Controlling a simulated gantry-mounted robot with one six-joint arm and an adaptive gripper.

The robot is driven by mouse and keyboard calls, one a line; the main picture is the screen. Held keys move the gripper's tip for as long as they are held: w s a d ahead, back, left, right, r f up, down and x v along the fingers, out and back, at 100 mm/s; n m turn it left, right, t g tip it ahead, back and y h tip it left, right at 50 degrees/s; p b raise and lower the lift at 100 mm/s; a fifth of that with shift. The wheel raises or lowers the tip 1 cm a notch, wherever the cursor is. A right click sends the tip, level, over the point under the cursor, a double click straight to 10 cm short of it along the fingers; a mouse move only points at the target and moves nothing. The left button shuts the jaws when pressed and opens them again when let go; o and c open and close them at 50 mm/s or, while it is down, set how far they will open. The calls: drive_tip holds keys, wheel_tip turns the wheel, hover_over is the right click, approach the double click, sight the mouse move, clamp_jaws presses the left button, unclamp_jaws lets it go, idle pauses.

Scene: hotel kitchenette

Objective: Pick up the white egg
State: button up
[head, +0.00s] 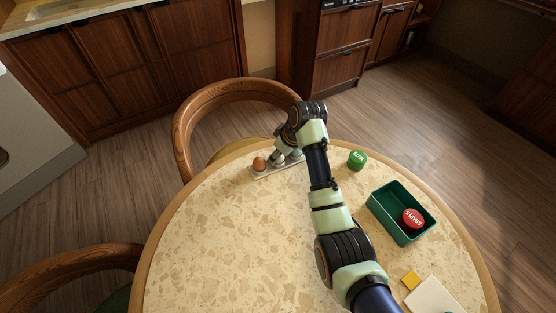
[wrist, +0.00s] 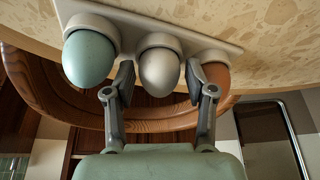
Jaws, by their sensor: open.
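The white egg (wrist: 159,70) sits in the middle cup of a pale egg holder (wrist: 203,40) and looks greyish in the wrist view. A blue-green egg (wrist: 90,58) is to its left and a brown egg (wrist: 217,75) to its right in that view. My gripper (wrist: 159,78) is open, one finger on each side of the white egg, with small gaps showing beside it. In the head view the holder (head: 268,175) lies near the table's far edge, the brown egg (head: 259,163) at its left end. My gripper partly hides the other eggs there.
The round table (head: 220,230) has clear room at left. A green-lidded round container (head: 357,159) and a green bin (head: 386,222) holding a red grapes item (head: 413,218) stand right of my arm. A wooden chair (head: 185,125) backs the far edge.

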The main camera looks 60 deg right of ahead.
drive_tip(key=c, duration=0.5)
drive_tip(key=shift+r, duration=0.1)
